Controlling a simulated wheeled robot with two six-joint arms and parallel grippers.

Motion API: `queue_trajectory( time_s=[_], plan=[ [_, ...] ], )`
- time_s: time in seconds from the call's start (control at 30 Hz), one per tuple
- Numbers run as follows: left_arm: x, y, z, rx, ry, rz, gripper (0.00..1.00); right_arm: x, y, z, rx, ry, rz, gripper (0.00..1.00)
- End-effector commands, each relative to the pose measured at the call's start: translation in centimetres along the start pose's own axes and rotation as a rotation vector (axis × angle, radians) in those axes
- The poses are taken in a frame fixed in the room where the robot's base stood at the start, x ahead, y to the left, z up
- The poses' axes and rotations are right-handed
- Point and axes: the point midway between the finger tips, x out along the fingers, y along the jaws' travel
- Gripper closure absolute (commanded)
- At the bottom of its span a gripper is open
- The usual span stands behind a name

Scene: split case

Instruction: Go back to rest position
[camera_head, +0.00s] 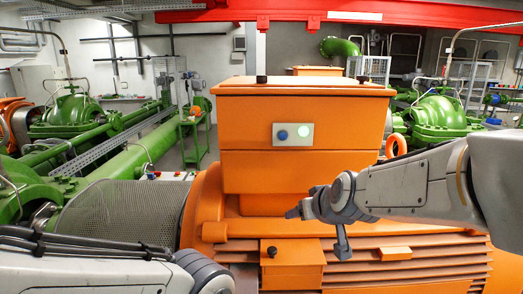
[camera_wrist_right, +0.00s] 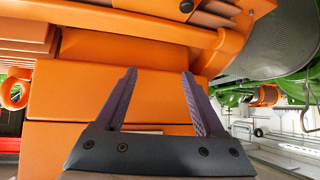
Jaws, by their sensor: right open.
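My right arm reaches in from the right in the head view, and its gripper (camera_head: 294,212) is in front of the orange machine housing (camera_head: 300,95). In the right wrist view the two fingers of the right gripper (camera_wrist_right: 158,76) stand apart with nothing between them. Orange housing surfaces (camera_wrist_right: 95,95) fill much of that view behind the fingers; I cannot tell the exact gap. My left arm shows at the lower left of the head view, where its end is cut off by the bottom edge, so the left gripper is out of sight.
A ribbed orange base (camera_head: 400,270) lies below my right arm. A grey mesh guard (camera_head: 120,208) and green pipes (camera_head: 135,160) are at the left.

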Motion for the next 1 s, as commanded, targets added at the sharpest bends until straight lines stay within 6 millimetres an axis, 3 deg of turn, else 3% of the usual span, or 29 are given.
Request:
queue_trajectory(
  time_s=[0.03, 0.1, 0.2, 0.4, 0.67, 1.0],
  plan=[
    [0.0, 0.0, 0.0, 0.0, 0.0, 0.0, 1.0, 0.6, 1.1, 3.2, 0.019, -0.083, 0.017, 0.29],
    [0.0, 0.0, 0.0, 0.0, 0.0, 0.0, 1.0, 0.8, 2.1, 7.0, 0.042, -0.18, 0.033, 0.29],
    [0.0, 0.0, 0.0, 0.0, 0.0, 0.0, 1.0, 0.8, 3.1, 11.1, 0.07, -0.288, 0.054, 0.29],
    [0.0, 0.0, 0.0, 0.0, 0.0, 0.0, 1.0, -0.2, 4.5, 17.6, 0.118, -0.458, 0.092, 0.29],
    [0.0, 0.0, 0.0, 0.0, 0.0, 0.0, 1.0, -2.3, 5.7, 24.3, 0.17, -0.643, 0.138, 0.29],
    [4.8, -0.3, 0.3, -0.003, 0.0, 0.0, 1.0, -1.9, -1.6, 27.2, -0.025, -0.694, -0.006, 0.29]
  ],
)
